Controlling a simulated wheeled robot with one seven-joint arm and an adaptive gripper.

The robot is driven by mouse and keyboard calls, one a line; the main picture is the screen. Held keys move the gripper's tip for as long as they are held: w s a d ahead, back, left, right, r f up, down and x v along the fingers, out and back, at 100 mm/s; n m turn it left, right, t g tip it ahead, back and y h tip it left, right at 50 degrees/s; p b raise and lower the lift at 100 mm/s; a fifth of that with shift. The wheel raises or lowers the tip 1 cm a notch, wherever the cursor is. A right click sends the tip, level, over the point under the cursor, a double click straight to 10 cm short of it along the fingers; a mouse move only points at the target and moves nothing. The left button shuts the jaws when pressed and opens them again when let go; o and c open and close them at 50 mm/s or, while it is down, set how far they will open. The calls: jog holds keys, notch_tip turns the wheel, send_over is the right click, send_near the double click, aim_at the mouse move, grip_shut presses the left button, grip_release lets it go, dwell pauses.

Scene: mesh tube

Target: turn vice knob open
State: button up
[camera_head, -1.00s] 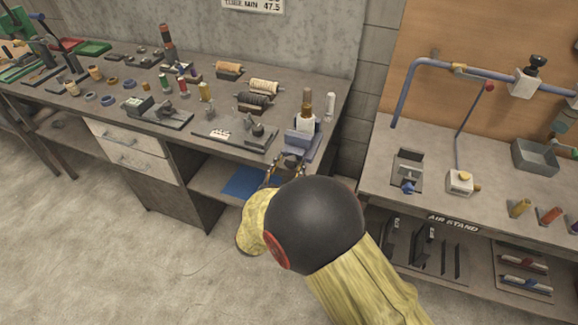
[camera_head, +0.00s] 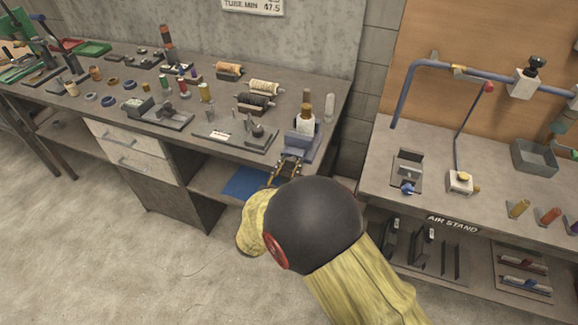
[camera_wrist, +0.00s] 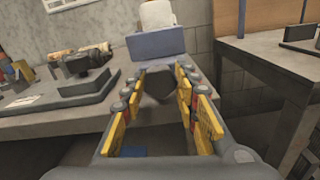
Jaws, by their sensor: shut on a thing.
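The blue-grey vice (camera_head: 303,147) stands at the right front corner of the left bench, and its flat blue face shows in the wrist view (camera_wrist: 158,45). A dark knob (camera_wrist: 157,86) sticks out from the vice below that face. My gripper (camera_head: 287,166) is at the front of the vice, just off the bench edge. In the wrist view its yellow-padded fingers (camera_wrist: 160,82) lie on both sides of the knob and are shut on it. The fingers hide part of the knob, and its turn angle cannot be told.
A white cylinder with a brown top (camera_head: 305,122) stands at the vice. The right bench (camera_head: 385,150) stands close by, across a narrow gap. The floor in front is clear.

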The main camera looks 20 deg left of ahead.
jog(key=shift+r, duration=0.1)
jog(key=n+p, duration=0.5)
jog(key=p, duration=0.1)
jog(key=shift+a+r, duration=0.1)
jog(key=n+p, duration=0.4)
jog(key=n, duration=0.1)
jog(key=shift+a+f+p, duration=0.1)
jog(key=shift+f+p, duration=0.1)
jog(key=shift+p, duration=0.15)
jog(key=shift+n, duration=0.4)
jog(key=o, duration=1)
jog(key=shift+o, duration=0.8)
jog(key=s, duration=1.2)
jog(key=shift+a, duration=0.45)
